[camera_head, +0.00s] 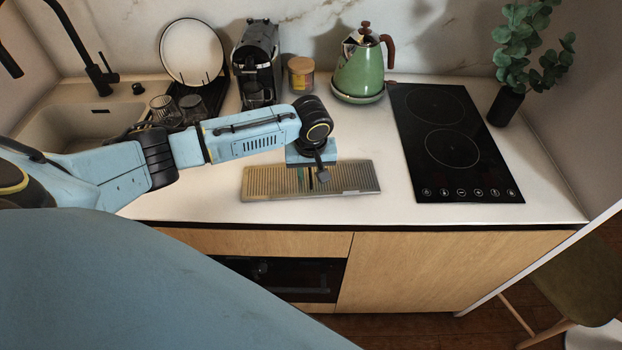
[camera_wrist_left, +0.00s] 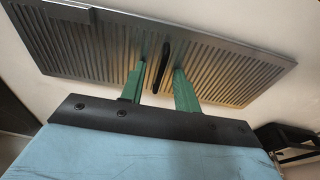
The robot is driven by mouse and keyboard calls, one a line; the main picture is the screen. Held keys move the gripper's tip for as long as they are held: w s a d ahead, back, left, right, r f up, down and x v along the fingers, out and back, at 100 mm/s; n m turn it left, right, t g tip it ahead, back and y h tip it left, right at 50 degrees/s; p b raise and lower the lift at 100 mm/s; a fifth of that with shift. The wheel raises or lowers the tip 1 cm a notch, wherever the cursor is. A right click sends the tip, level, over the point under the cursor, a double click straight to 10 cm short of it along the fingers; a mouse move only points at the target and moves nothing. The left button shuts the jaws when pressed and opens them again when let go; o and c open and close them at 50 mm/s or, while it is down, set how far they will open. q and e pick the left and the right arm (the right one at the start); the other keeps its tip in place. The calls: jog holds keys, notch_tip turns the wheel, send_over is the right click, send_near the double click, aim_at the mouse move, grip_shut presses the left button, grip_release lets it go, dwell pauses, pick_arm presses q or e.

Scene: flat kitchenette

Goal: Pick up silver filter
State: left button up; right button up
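The silver filter is a long ribbed metal plate (camera_head: 352,178) lying on the white counter near its front edge. It also shows across the top of the left wrist view (camera_wrist_left: 85,42), with a dark slot or handle near its middle. My left gripper (camera_head: 307,182) is over the middle of the plate, pointing down, and hides part of it. In the left wrist view its two green fingers (camera_wrist_left: 159,72) are spread, one on each side of the dark part, with gaps showing. I cannot tell if the fingertips touch the plate. My right gripper is not in view.
A black cooktop (camera_head: 455,140) lies to the right of the plate. Behind stand a green kettle (camera_head: 360,72), a small jar (camera_head: 301,74) and a coffee machine (camera_head: 257,65). A dish rack with glasses (camera_head: 193,106) stands by the sink (camera_head: 60,112).

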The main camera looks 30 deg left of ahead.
aim_at(310, 174)
pick_arm(q)
grip_shut()
jog(key=shift+r, duration=0.1)
notch_tip(310, 174, up, 10)
dwell(0.6)
